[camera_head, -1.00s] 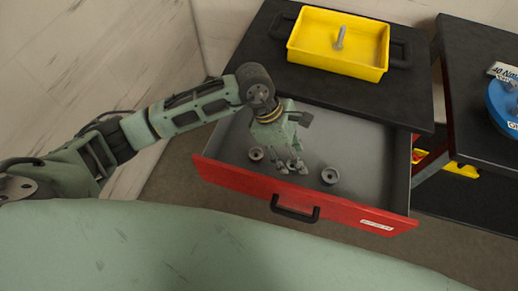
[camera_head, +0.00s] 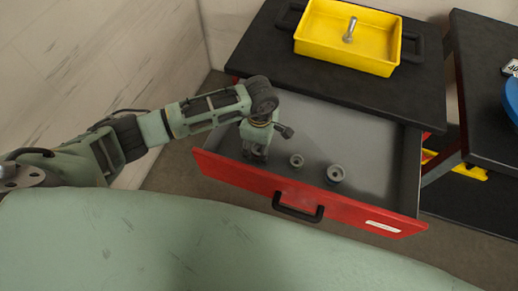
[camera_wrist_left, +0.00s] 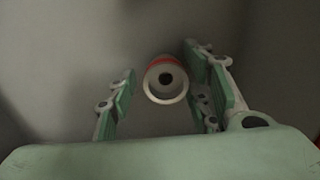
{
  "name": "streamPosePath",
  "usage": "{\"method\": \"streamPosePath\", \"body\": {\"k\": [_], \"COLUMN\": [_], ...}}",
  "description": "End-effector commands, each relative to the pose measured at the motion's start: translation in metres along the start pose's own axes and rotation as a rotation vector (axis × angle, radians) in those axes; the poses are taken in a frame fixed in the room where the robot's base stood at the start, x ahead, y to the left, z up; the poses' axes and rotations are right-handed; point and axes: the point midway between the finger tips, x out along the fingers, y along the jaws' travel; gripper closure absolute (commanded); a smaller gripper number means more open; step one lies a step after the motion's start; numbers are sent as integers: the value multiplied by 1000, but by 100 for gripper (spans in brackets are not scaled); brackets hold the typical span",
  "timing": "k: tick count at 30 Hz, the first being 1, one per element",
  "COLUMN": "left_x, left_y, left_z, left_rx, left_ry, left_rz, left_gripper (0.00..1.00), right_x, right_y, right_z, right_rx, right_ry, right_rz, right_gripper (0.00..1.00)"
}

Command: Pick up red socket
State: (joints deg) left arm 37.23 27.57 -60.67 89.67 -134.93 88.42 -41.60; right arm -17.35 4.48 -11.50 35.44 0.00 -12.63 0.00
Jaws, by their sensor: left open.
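The red socket (camera_wrist_left: 166,62) is a grey metal ring with a red band, seen from above in the left wrist view on the grey drawer floor. My left gripper (camera_head: 256,154) is over the left part of the open drawer (camera_head: 385,180). The left wrist view shows its green-padded fingers apart, one on each side of the socket, with gaps between. In the head view the gripper covers this socket. My right gripper is in neither view.
Two plain grey sockets, a smaller one (camera_head: 296,160) and a larger one (camera_head: 335,174), stand right of my left gripper in the drawer. The red drawer front (camera_head: 352,212) has a black handle. A yellow tray (camera_head: 320,47) holding a metal part sits on the cabinet top.

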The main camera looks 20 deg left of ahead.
Motion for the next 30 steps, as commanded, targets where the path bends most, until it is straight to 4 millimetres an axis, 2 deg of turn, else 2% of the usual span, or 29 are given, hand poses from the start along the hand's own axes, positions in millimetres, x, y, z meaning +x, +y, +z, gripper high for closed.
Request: {"method": "streamPosePath", "body": {"k": [7, 23, 30], "left_x": [3, 2, 2], "left_y": [0, 0, 1], "left_z": [0, 0, 0], "left_rx": [0, -1, -1], "left_ry": [-1, -1, -2], "left_rz": [1, 1, 2], "left_gripper": [54, 99, 100], "right_x": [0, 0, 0], "right_y": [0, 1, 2], "right_z": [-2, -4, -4], "right_rx": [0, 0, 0], "right_ry": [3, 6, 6], "right_rz": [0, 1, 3], "right_gripper": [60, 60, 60]}}
